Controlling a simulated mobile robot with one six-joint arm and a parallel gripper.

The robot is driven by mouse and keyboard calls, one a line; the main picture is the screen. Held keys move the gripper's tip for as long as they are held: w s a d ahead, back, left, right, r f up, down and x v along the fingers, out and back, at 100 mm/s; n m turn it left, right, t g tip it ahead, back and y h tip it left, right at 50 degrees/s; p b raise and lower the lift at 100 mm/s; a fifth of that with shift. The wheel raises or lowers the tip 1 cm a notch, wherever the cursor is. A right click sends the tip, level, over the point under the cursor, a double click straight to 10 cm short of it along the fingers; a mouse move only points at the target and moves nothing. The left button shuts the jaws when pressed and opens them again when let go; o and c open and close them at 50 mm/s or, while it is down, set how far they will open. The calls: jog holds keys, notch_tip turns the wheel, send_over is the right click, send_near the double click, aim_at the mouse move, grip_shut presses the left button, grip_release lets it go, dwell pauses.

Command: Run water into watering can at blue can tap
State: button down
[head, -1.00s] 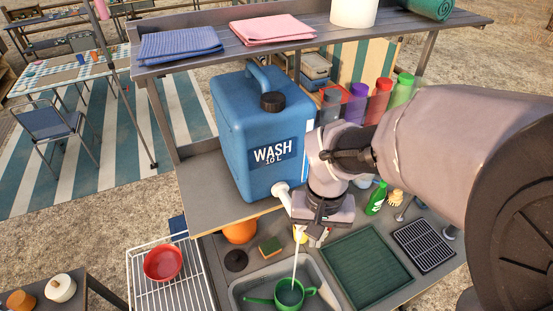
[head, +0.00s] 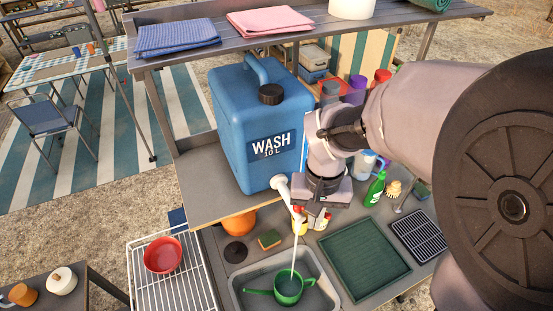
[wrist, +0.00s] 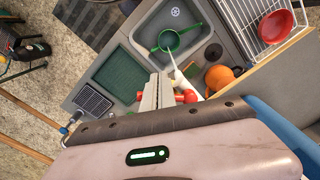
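The blue can (head: 240,130), marked WASH 10 L, stands on the raised wooden shelf. Its white tap (head: 280,183) sticks out low at the front right. A pale stream of water (head: 295,245) falls from the tap into the green watering can (head: 288,290), which stands upright in the sink. The watering can also shows in the wrist view (wrist: 168,42); its water level is hard to read. My gripper (head: 308,212) is right beside the tap. In the wrist view its fingers (wrist: 157,90) are together, beside a red part (wrist: 188,97) by the tap; contact is unclear.
The grey sink (head: 250,277) has a green mat (head: 362,258) to its right and a white rack with a red bowl (head: 163,255) to its left. A sponge (head: 270,239), an orange round object (head: 238,226) and a green bottle (head: 375,190) stand nearby. An upper shelf (head: 300,35) spans above.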

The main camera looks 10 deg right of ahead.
jog(key=r+p, duration=0.2)
jog(key=w+r+p, duration=0.1)
jog(key=r, duration=0.1)
jog(key=w+d+r+p, duration=0.1)
jog(key=r+p, duration=0.1)
jog(key=shift+w+r+p, duration=0.15)
jog(key=shift+r+p, duration=0.05)
jog(key=shift+p, duration=0.15)
jog(key=shift+f, duration=0.2)
